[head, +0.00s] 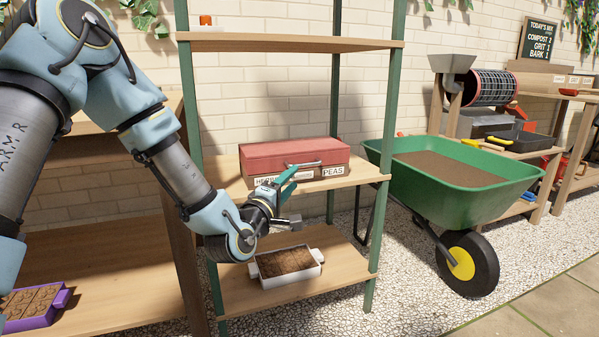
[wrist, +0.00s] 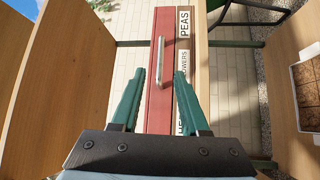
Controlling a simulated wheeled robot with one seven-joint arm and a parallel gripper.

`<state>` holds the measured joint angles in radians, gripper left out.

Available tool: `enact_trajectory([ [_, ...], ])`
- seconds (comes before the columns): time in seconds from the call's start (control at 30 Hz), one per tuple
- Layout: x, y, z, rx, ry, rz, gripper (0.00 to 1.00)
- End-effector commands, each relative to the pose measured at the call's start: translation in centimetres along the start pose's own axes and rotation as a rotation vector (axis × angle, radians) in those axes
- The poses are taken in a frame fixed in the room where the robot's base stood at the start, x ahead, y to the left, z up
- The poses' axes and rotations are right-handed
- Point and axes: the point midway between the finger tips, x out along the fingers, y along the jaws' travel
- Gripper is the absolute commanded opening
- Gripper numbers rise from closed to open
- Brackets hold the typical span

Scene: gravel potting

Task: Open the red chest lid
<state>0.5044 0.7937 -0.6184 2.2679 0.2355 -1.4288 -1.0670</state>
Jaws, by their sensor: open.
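The red chest (head: 285,152) sits on the middle shelf with its lid down. It has a pale bar handle (head: 304,164) on the lid's front and paper labels below, one reading PEAS. My gripper (head: 292,177) is in front of the chest, a little below and left of the handle, partly hiding the labels. In the wrist view the red lid front (wrist: 160,22) runs up the picture, and the handle (wrist: 161,58) lies between the lines of my open fingers (wrist: 160,75). The fingers are empty; I see no contact with the handle.
The shelf's wooden board (head: 362,174) has green posts (head: 387,110) either side. A white tray of soil (head: 287,262) stands on the shelf below my gripper. A green wheelbarrow (head: 455,195) is right of the shelf. A purple tray (head: 40,310) is at lower left.

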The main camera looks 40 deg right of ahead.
Motion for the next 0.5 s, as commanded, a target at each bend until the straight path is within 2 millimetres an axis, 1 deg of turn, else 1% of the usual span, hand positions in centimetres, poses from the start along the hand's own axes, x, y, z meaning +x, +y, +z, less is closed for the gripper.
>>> enact_trajectory([
  [0.03, 1.0, -0.1, 0.1, 0.001, 0.000, 0.004, 0.45],
  [0.1, 2.4, -0.1, 0.0, 0.001, 0.002, 0.003, 0.45],
  [0.3, 5.8, -0.1, 0.0, 0.002, 0.001, 0.002, 0.45],
  [0.4, 6.9, -0.1, -0.1, 0.002, 0.002, 0.000, 0.45],
  [0.5, 7.6, -0.1, -0.1, 0.002, 0.001, -0.001, 0.45],
])
